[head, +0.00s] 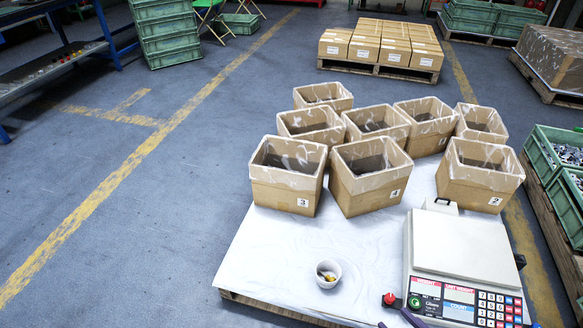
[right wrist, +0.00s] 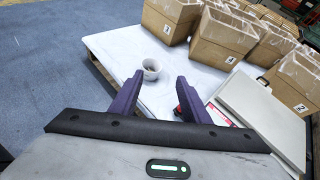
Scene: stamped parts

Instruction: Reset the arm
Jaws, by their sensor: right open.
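My right gripper (right wrist: 160,84) shows in the right wrist view with its two purple fingers spread apart and nothing between them. In the head view only its purple fingertips (head: 397,321) show at the bottom edge, by the front left corner of the scale (head: 461,245). A small white cup (head: 328,273) with small parts in it stands on the white-covered pallet (head: 268,262), left of the fingertips. In the right wrist view the cup (right wrist: 151,69) appears beyond the fingertips, apart from them. My left gripper is not in view.
Several open, lined cardboard boxes (head: 287,190) stand at the back of the pallet, some numbered. Green crates (head: 545,160) with metal parts stand at the right. A pallet of closed cartons (head: 380,47) is behind.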

